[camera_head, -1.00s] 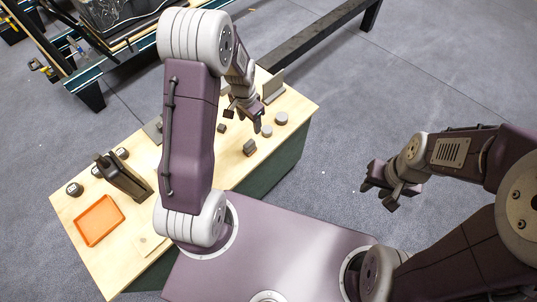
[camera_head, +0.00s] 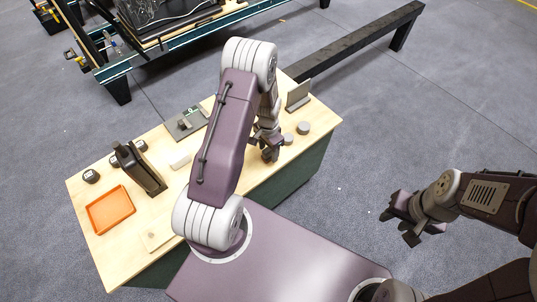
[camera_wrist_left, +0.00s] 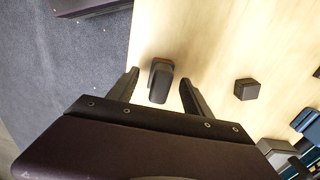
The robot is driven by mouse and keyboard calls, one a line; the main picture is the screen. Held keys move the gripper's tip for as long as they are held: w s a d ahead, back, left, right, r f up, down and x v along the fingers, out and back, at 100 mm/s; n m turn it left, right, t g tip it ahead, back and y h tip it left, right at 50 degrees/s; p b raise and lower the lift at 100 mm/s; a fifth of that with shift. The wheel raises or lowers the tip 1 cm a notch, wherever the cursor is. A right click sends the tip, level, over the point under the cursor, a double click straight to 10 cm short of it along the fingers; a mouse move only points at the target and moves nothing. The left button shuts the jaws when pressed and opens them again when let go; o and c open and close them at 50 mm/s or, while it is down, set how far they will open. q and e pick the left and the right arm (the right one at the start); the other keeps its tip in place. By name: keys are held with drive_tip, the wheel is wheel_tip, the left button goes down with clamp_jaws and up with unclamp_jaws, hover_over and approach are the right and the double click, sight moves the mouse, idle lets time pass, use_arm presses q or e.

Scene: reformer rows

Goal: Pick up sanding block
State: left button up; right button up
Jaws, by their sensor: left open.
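The likely sanding block (camera_wrist_left: 161,82) is a small dark grey block with an orange-brown layer at one end, lying on the wooden table (camera_wrist_left: 205,40) near its edge in the left wrist view. My left gripper (camera_wrist_left: 156,88) is open, with one finger on each side of the block and visible gaps between. It holds nothing. In the head view my left gripper (camera_head: 269,152) is low over the near right part of the table and hides the block. My right gripper (camera_head: 402,222) hangs off to the right over the floor, open and empty.
A grey hexagonal piece (camera_wrist_left: 246,89) lies right of the block. Grey discs (camera_head: 304,127) and an upright grey bracket (camera_head: 298,96) stand near the table's right end. An orange tray (camera_head: 110,210), a black stand (camera_head: 139,168) and a dark board (camera_head: 187,123) lie to the left.

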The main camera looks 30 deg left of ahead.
use_arm(q)
wheel_tip(320, 180, down, 2)
drive_tip(key=shift+f, duration=0.2)
drive_tip(key=shift+r, duration=0.1)
clamp_jaws()
wheel_tip(320, 180, up, 4)
drive_tip(key=shift+w+r+p, duration=0.1)
drive_tip(key=shift+r+p, duration=0.05)
drive_tip(key=shift+p, duration=0.25)
drive_tip(key=w+d+r, duration=0.4)
drive_tip(key=d+r, duration=0.2)
drive_tip(key=d, duration=0.4)
drive_tip(key=shift+w+d+r+p, duration=0.15)
drive_tip(key=shift+d+r+p, duration=0.2)
drive_tip(key=shift+d, duration=0.05)
